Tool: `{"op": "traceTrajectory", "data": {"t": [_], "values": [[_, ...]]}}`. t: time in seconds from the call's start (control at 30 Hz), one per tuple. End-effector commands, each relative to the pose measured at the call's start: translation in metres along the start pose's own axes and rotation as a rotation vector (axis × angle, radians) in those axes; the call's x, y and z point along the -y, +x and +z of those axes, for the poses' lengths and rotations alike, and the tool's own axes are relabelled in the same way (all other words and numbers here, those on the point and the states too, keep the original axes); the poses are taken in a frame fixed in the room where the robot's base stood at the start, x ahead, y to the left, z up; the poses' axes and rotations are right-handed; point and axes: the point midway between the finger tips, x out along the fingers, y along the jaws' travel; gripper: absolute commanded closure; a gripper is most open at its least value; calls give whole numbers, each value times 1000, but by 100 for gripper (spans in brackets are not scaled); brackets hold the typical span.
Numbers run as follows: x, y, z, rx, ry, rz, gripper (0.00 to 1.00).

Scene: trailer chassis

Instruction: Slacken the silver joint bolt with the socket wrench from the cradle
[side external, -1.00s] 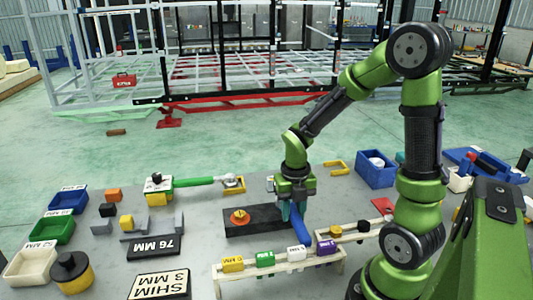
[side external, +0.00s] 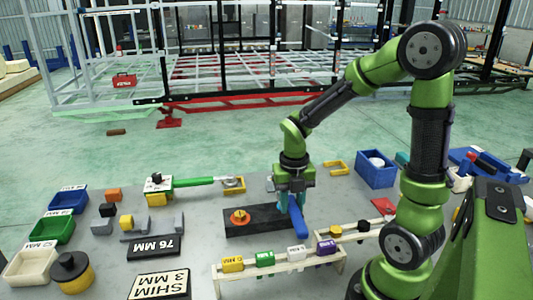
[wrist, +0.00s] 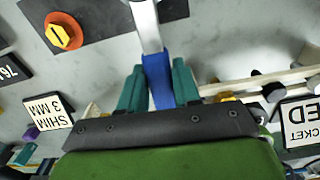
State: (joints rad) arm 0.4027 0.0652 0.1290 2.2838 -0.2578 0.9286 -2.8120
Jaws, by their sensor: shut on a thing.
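My gripper (wrist: 158,88) is shut on the blue handle (wrist: 158,72) of a socket wrench, with one teal finger on each side. The wrench's silver shaft (wrist: 146,25) runs away from the handle to the top edge of the wrist view, where its far end is cut off. In the side view, my gripper (side external: 290,196) and the blue handle (side external: 298,222) are at the right end of a black plate (side external: 262,222). An orange disc with a yellow bolt (side external: 240,217) sits on the plate's left part. I cannot make out the silver joint bolt.
A pale rack (side external: 283,264) with coloured size tags stands in front of the plate. A second pale rack (side external: 352,237) is to its right. A green-handled tool (side external: 193,182) lies behind on the left. Blue (side external: 66,200) and green (side external: 51,231) bins line the left edge.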

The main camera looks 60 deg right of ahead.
Motion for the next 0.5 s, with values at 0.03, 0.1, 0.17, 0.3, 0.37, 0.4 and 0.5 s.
{"op": "traceTrajectory", "data": {"t": [0.03,0.1,0.17,0.3,0.37,0.4,0.5], "values": [[0,-4,1,4,1,2,100],[0,-8,1,4,1,2,100],[-1,-12,1,5,0,3,100],[0,-20,1,5,-1,2,100],[0,-23,1,4,0,2,100],[0,-26,1,5,-1,2,100],[0,-31,1,4,-1,2,100]]}}
